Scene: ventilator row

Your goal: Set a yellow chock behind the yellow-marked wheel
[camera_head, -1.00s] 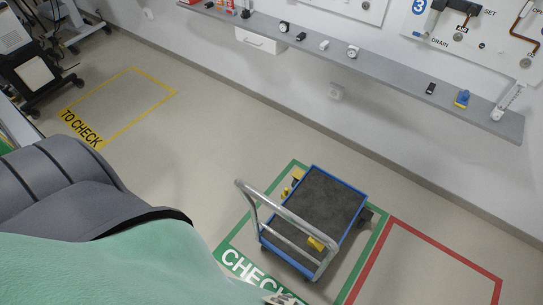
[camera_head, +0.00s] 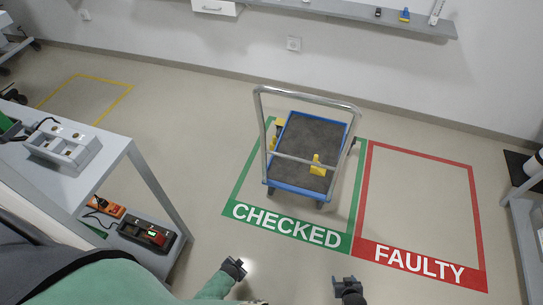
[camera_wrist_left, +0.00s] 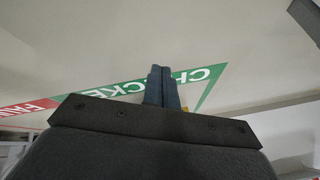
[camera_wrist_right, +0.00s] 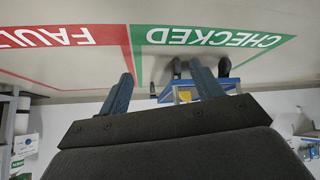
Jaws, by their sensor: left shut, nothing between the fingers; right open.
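A trolley (camera_head: 300,140) with a dark deck, blue rim and grey push handle stands in the green CHECKED frame. A yellow chock (camera_head: 317,166) lies on its deck near the handle. More yellow parts (camera_head: 279,122) show at the trolley's left edge; I cannot tell which is the marked wheel. My left gripper (camera_head: 235,267) is shut and empty, in front of the CHECKED lettering; its fingers (camera_wrist_left: 162,85) meet in the left wrist view. My right gripper (camera_head: 346,281) is open and empty, in front of the trolley; its fingers (camera_wrist_right: 163,78) are apart in the right wrist view.
A red FAULTY frame (camera_head: 420,262) lies empty on the right. A grey bench (camera_head: 105,155) with a power strip and boxes stands on the left. A wall shelf (camera_head: 330,12) runs behind. Another bench (camera_head: 522,220) is at the right edge. Floor between grippers and trolley is clear.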

